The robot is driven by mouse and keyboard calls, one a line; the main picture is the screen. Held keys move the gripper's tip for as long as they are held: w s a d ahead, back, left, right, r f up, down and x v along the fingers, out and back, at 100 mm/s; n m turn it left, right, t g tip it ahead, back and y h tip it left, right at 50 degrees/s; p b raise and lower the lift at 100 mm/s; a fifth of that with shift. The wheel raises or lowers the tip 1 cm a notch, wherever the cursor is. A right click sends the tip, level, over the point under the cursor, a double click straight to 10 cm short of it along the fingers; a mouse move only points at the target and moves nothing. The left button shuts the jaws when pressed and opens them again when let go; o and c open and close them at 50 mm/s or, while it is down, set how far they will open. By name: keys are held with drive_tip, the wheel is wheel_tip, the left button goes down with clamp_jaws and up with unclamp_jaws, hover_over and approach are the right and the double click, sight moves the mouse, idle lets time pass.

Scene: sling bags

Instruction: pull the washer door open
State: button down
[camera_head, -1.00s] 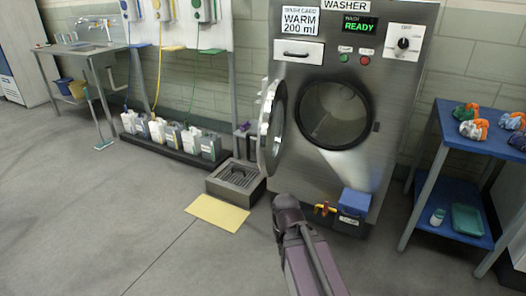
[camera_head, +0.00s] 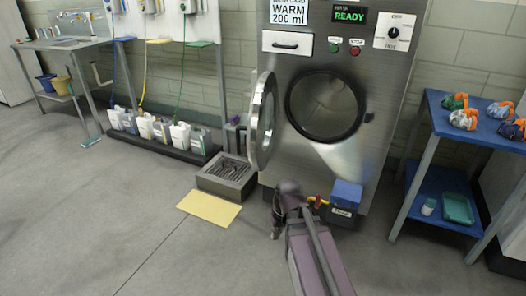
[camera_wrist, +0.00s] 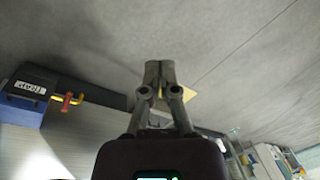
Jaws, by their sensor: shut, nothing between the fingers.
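The washer (camera_head: 390,75) stands at the back centre with a steel front. Its round door (camera_head: 262,122) is swung wide open to the left, and the dark round opening (camera_head: 327,105) is uncovered. My gripper shows in the wrist view (camera_wrist: 158,72) with its fingers together and nothing between them. In the head view my arm reaches low in front of the washer, and the gripper (camera_head: 276,232) is partly hidden, below the door and apart from it.
A blue box (camera_head: 345,194) with a yellow and red valve sits at the washer's foot. A floor drain box (camera_head: 226,180) and a yellow mat (camera_head: 208,208) lie left. A blue shelf table (camera_head: 470,125) stands right.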

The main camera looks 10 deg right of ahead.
drive_tip(key=w+r+n+t+y+b, duration=0.1)
drive_tip(key=w+r+n+y, duration=0.1)
drive_tip(key=w+n+y, duration=0.45)
drive_tip(key=n+t+y+b, duration=0.2)
drive_tip(key=n+t+y, duration=0.3)
drive_tip(key=t+y, duration=0.25)
approach(257, 148)
drive_tip(key=w+v, duration=0.1)
drive_tip(key=v, duration=0.5)
drive_tip(key=shift+s+d+g, duration=0.15)
drive_tip(key=shift+d+g, duration=0.25)
drive_tip(key=shift+g, duration=0.05)
drive_tip(key=shift+a, duration=0.2)
drive_tip(key=x, duration=1.3)
drive_tip(key=shift+a+r, duration=0.1)
drive_tip(key=shift+a, duration=0.25)
drive_tip(key=shift+w, duration=0.2)
